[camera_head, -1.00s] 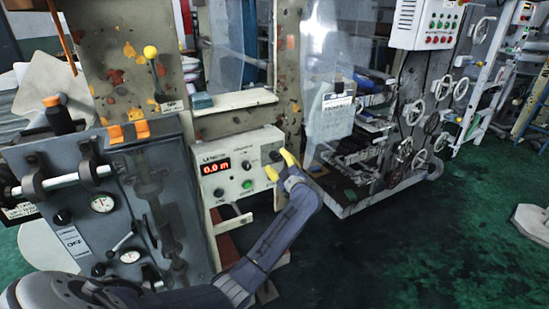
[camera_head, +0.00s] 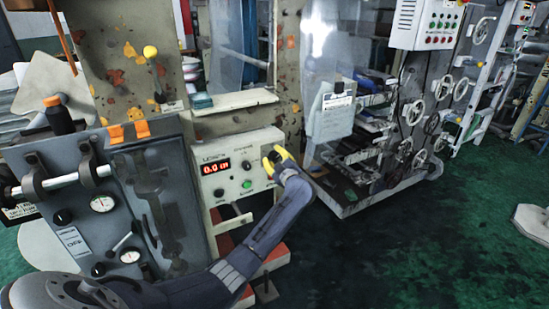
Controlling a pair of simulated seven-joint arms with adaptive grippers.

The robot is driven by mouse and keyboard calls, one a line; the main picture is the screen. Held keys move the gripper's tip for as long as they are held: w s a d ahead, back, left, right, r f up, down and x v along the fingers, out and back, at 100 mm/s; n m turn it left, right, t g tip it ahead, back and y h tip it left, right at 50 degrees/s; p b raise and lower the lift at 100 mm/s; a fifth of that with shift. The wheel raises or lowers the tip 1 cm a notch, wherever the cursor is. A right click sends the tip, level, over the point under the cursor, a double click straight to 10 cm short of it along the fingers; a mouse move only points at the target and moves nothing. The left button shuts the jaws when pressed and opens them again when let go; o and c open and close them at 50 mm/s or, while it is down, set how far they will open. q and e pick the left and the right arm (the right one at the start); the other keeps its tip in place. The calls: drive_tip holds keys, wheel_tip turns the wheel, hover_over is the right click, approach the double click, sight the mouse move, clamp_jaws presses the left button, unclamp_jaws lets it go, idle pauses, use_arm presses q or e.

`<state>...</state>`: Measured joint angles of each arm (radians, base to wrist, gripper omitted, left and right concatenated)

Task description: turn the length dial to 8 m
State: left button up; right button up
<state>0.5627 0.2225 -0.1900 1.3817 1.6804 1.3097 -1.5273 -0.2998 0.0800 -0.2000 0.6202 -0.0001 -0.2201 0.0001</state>
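The control box (camera_head: 238,144) is a pale panel with a red lit display (camera_head: 215,167) that reads about 0.0 m; its last characters are blurred. The dark length dial (camera_head: 274,157) is at the upper right of the panel. My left gripper (camera_head: 277,161), with yellow fingertips, is at the dial. Its fingers are spread with the dial between them, one above right and one below left. Whether they touch the dial cannot be told. The gripper hides part of the panel's right edge. My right gripper is not in view.
A green button (camera_head: 247,184) and dark knobs (camera_head: 219,194) sit lower on the panel. A shelf (camera_head: 233,102) juts out above it. A grey machine housing (camera_head: 110,215) with gauges stands close on the left. Open green floor (camera_head: 400,250) lies to the right.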

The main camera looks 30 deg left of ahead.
use_arm(q)
clamp_jaws()
drive_tip(key=shift+n, duration=0.5)
idle(0.4)
drive_tip(key=n, duration=0.5)
drive_tip(key=shift+f+y, duration=0.1)
drive_tip(key=shift+y, duration=0.2)
drive_tip(key=n+y, duration=0.1)
drive_tip(key=n, duration=0.4)
drive_tip(key=shift+n, duration=0.4)
drive_tip(key=n, duration=0.3)
drive_tip(key=n+g, duration=0.1)
drive_tip(key=n, duration=0.3)
drive_tip(key=shift+f+y, duration=0.2)
drive_tip(key=shift+y, duration=0.2)
drive_tip(key=n+g, duration=0.1)
drive_tip(key=n, duration=0.6)
drive_tip(key=shift+f, duration=0.1)
